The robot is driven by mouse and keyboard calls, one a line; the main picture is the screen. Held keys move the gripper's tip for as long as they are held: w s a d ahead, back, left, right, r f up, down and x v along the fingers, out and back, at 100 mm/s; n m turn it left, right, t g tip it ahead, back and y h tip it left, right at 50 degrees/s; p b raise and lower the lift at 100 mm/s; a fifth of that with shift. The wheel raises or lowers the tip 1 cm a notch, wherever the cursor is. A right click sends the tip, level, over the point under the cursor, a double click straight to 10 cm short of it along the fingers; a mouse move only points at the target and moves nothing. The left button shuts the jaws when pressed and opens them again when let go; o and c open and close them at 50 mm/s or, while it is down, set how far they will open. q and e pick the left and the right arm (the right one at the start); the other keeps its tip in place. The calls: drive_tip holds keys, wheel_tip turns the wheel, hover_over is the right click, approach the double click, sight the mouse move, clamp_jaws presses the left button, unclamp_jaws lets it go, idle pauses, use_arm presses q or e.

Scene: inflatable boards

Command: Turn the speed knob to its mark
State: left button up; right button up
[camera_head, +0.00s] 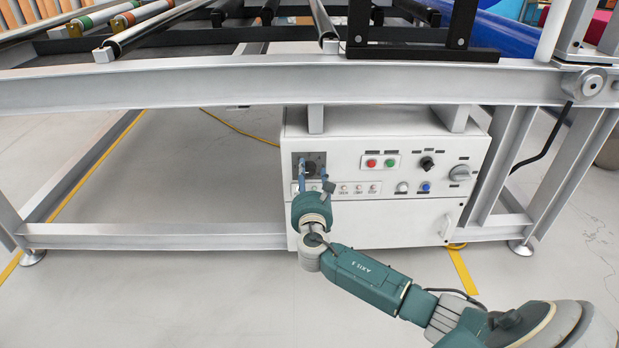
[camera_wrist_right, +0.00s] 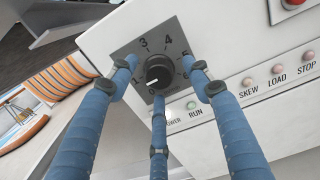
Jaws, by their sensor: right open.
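The pointer aims towards the lower left. My right gripper (camera_head: 313,174) is open in front of the dial plate at the upper left of the white control box (camera_head: 345,222). In the wrist view its three blue fingers surround the knob, two at the sides and one below. Whether any fingertip touches the knob, I cannot tell. My left gripper is not in view.
Beside the dial are a red button (camera_head: 371,163), a green button (camera_head: 391,163), a black selector (camera_head: 427,163) and a grey rotary switch (camera_head: 460,173). The SKEW, LOAD and STOP lamps are near the right finger. A grey conveyor beam (camera_head: 220,90) runs above the box.

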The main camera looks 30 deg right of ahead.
drive_tip(key=shift+c, duration=0.5)
drive_tip(key=c, duration=1.1)
